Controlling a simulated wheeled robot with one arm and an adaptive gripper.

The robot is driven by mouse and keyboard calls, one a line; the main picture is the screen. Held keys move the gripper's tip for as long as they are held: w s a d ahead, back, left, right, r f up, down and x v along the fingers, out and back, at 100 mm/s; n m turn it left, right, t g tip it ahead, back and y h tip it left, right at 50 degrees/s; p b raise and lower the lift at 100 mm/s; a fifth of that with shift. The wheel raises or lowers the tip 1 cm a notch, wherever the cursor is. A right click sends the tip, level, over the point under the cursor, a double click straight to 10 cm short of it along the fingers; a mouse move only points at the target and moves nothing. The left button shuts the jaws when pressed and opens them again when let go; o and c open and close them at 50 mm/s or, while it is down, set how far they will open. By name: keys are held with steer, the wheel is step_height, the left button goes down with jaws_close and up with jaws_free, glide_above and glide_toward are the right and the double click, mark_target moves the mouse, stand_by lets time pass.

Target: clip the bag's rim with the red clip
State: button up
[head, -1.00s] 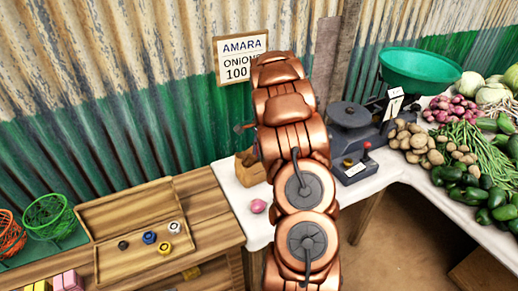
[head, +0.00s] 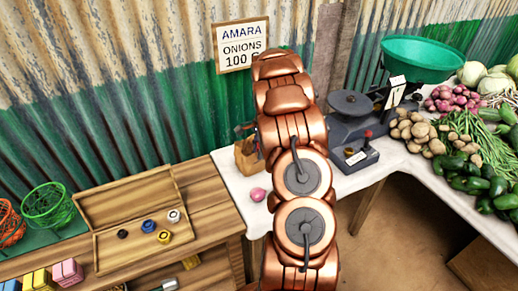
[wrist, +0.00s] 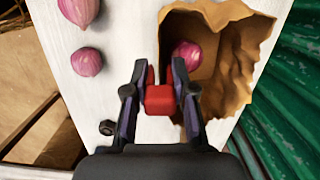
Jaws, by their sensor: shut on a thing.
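The brown paper bag (wrist: 238,50) stands open on the white-topped table, with an onion (wrist: 186,54) inside it. In the head view the bag (head: 246,158) is partly hidden behind my arm. My gripper (wrist: 160,75) is shut on the red clip (wrist: 160,98) and holds it beside the bag's left rim in the wrist view. The clip looks apart from the paper, but the right finger overlaps the rim in the picture, so I cannot tell the exact gap. The gripper is mostly hidden by my arm in the head view.
Two onions lie on the white cloth (wrist: 120,120) left of the bag in the wrist view; one onion (head: 258,194) shows in the head view. A scale (head: 352,125) stands right of my arm. A wooden tray (head: 110,218) holds several small weights. The corrugated wall (head: 120,130) is close behind.

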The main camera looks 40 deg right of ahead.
stand_by(0.3)
steer(key=o, duration=0.8)
steer(key=shift+o, duration=0.2)
step_height(320, 180, up, 12)
steer(key=d, duration=0.1)
steer(key=shift+s+d, duration=0.2)
steer(key=shift+d, duration=0.15)
step_height(320, 180, up, 7)
steer(key=p, duration=0.2)
steer(key=shift+f, duration=0.15)
stand_by(0.6)
